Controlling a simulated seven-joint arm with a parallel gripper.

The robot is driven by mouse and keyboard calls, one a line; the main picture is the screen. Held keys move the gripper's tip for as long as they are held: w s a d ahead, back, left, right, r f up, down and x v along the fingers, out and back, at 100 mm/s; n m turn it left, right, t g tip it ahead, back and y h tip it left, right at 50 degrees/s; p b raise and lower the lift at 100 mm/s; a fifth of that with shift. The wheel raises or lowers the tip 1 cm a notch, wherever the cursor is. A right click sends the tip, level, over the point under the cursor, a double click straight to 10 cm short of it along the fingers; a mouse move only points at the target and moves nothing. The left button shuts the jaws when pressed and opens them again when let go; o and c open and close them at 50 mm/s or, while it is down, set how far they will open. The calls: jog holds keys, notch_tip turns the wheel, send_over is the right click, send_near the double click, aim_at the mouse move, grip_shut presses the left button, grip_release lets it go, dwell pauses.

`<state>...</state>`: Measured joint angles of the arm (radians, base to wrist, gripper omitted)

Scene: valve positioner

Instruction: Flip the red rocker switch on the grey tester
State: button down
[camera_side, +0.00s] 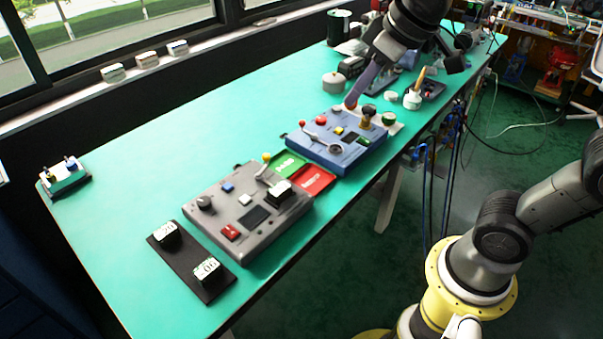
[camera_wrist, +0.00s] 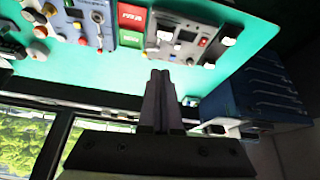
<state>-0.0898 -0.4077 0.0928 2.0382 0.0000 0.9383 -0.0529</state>
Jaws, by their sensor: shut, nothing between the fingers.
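The grey tester (camera_side: 262,238) sits on the green bench in the lower middle of the side view. It has a lever, a knob, a dark screen and coloured buttons. Its red rocker switch (camera_side: 231,232) is near the front left corner; which way it is tipped is too small to tell. In the wrist view the grey tester (camera_wrist: 189,50) is at the top, right of centre, with the red switch (camera_wrist: 203,41) on it. My gripper (camera_side: 351,103) is shut and empty, pointing down near the blue tester's back edge, well apart from the grey one. Its shut fingers show in the wrist view (camera_wrist: 160,75).
A blue tester (camera_side: 340,158) stands beyond the grey one. A green tray (camera_side: 287,164) and a red tray (camera_side: 313,180) lie between them. A black plate (camera_side: 192,262) with two labelled blocks lies left of the grey tester.

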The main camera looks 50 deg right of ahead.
jog(key=s+d+f+m, duration=0.1)
jog(key=s+d+f, duration=0.1)
jog(key=s+f, duration=0.5)
jog(key=s, duration=0.5)
jog(key=shift+s+d+m, duration=0.25)
jog(key=shift+d+m, duration=0.05)
